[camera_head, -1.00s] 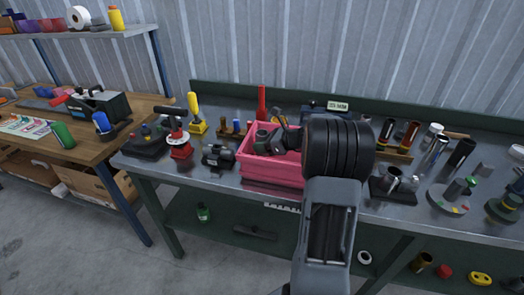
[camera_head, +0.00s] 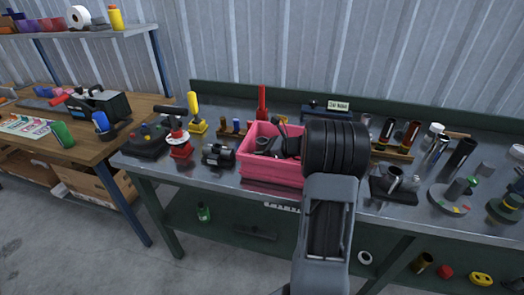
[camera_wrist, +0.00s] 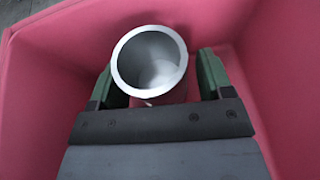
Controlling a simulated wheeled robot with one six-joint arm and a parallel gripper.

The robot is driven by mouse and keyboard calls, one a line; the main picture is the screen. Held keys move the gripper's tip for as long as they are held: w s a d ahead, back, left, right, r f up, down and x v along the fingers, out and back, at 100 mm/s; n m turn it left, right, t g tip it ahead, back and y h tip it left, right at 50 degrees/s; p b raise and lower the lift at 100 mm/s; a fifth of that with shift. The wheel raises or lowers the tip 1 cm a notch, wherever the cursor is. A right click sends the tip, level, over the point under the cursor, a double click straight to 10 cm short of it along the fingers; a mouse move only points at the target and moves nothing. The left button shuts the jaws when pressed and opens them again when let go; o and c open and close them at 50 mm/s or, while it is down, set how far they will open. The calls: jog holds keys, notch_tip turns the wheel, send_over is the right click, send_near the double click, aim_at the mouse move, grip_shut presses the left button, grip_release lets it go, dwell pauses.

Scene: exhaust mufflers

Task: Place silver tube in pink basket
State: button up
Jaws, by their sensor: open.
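The silver tube (camera_wrist: 150,62) is a hollow metal cylinder. In the wrist view its open end faces the camera, and it is inside the pink basket (camera_wrist: 45,85). My gripper (camera_wrist: 157,78) has one green finger on each side of the tube. The jaws are open; whether a finger touches the tube cannot be told. In the head view the pink basket (camera_head: 270,172) stands on the grey bench, and my gripper (camera_head: 280,146) reaches into it from the right. The tube cannot be made out clearly there.
A black cylindrical part (camera_head: 218,155) lies left of the basket. A red bottle (camera_head: 262,103) is behind. Several tubes stand in a wooden rack (camera_head: 392,152) at right, near a dark fixture (camera_head: 394,185).

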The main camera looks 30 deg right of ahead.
jog(key=shift+s+d+r, duration=0.1)
jog(key=shift+r, duration=0.15)
jog(key=v, duration=1.1)
jog(key=shift+s+d+r+p, duration=0.15)
jog(key=shift+s+p, duration=0.15)
